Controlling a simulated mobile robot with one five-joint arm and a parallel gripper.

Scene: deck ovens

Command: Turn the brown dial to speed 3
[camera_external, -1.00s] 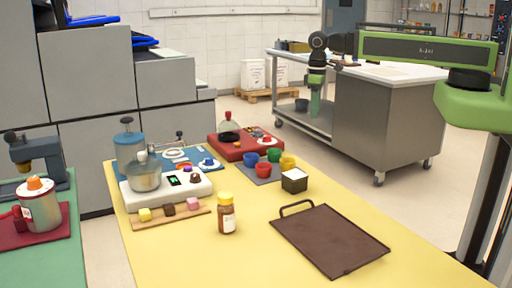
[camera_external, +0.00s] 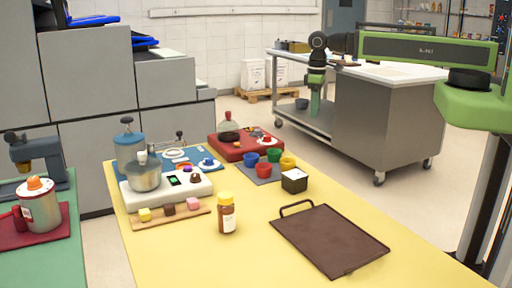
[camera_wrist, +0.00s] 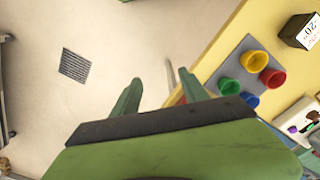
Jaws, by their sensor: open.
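The brown dial (camera_external: 195,178) sits on the right end of the white mixer base (camera_external: 160,190), beside a small dark display (camera_external: 175,180). A metal bowl (camera_external: 143,177) stands on the base's left part. The dial's speed marks are too small to read. My gripper (camera_external: 315,108) hangs beyond the far side of the yellow table, in front of the steel workbench, well apart from the dial. In the wrist view my gripper (camera_wrist: 163,88) has its green fingers spread, with nothing between them.
Coloured cups (camera_wrist: 254,62) stand on a grey mat near the table edge. A black box (camera_external: 294,181), a yellow-capped bottle (camera_external: 226,213) and a brown tray (camera_external: 330,240) are on the table. A red board (camera_external: 238,150) lies behind. The steel workbench (camera_external: 375,125) stands behind my gripper.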

